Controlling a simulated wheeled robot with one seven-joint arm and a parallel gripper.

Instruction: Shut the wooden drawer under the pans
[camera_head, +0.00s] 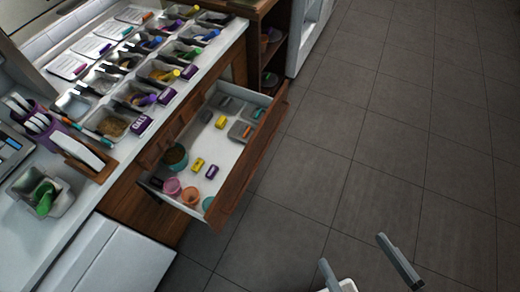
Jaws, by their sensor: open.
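The wooden drawer (249,159) stands pulled out from the counter front, below the counter with the topping pans (138,92). Its white inside holds several cups, small yellow and dark items and grey containers. My gripper (353,252) is at the bottom of the head view, over the floor. Its two fingers are apart with nothing between them. It is to the lower right of the drawer, apart from it. The drawer's front panel faces right, toward the open floor.
The grey tiled floor (400,130) right of the drawer is clear. A white cabinet front (112,258) is at lower left. A wooden shelf unit (283,50) stands beyond the drawer's far end. A wooden holder (92,155) and a tray with a green item (45,195) sit on the counter.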

